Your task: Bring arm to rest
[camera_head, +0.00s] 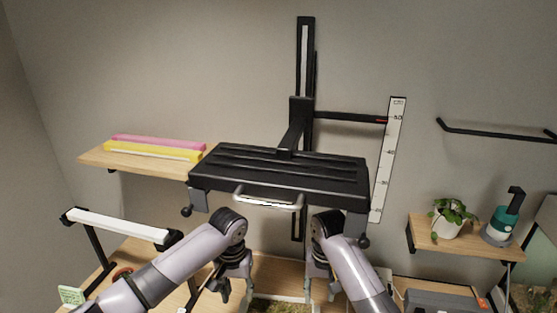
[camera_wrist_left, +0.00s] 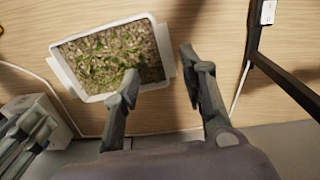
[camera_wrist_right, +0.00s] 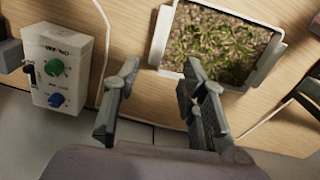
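My left gripper (camera_head: 235,290) hangs low left of centre in the head view, pointing down over the wooden table. In the left wrist view its fingers (camera_wrist_left: 162,68) are apart with nothing between them. My right gripper (camera_head: 320,290) hangs to its right, also pointing down. In the right wrist view its fingers (camera_wrist_right: 160,72) are apart and empty. A white tray of green seedlings (camera_wrist_left: 56,62) lies on the table below and between the grippers; it also shows in the right wrist view (camera_wrist_right: 160,38). Its front part is cut off in the head view.
A black slatted panel with a handle (camera_head: 270,199) is on a wall column above both grippers. A white lamp bar (camera_head: 115,225) stands left. A control box with green and blue knobs (camera_wrist_right: 70,65) sits near my right gripper. A shelf (camera_head: 470,245) holds a potted plant (camera_head: 446,228) and a teal sprayer (camera_head: 503,228).

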